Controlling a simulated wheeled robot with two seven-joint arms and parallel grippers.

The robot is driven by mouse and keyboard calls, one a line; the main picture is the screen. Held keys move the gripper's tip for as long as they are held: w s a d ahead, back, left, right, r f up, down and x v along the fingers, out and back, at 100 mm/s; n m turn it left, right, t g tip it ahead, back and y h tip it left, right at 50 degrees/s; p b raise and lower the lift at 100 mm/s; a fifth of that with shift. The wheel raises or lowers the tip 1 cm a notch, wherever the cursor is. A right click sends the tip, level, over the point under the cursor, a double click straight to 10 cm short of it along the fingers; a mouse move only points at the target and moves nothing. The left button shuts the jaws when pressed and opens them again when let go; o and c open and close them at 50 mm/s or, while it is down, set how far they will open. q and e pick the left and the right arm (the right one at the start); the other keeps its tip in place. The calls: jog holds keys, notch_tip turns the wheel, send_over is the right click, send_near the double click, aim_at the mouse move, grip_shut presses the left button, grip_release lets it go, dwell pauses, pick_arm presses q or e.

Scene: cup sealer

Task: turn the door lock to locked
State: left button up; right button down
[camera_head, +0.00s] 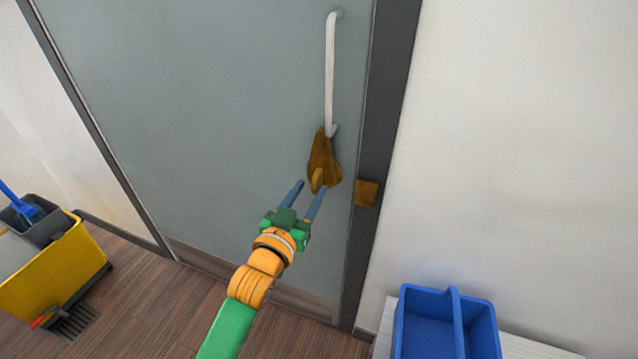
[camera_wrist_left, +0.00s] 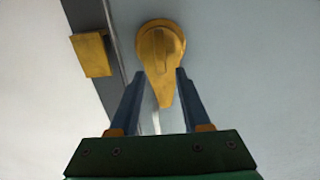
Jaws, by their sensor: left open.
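The door lock (camera_head: 322,155) is a brown-gold, pear-shaped plate with a raised turn piece (camera_head: 317,178), on the grey door (camera_head: 220,120) below its long pale handle (camera_head: 330,75). In the left wrist view the lock (camera_wrist_left: 160,40) is round at one end, with a tapered tip that points down the picture between my fingers. My left gripper (camera_head: 312,186) is open, its blue fingers on either side of this tip; it also shows in the left wrist view (camera_wrist_left: 160,72). Contact with the lock cannot be told. My right gripper is not in view.
A small brown-gold block (camera_head: 367,194) sits on the dark door frame (camera_head: 385,110), right of the lock. A blue divided bin (camera_head: 430,325) stands at lower right. A yellow mop bucket (camera_head: 60,270) stands at left. The wooden floor (camera_head: 160,300) between them is mostly clear.

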aim_at(314, 184)
pick_arm(q)
jog(key=shift+x, duration=1.55)
jog(key=shift+a+f, duration=0.1)
jog(key=shift+c, duration=0.2)
grip_shut()
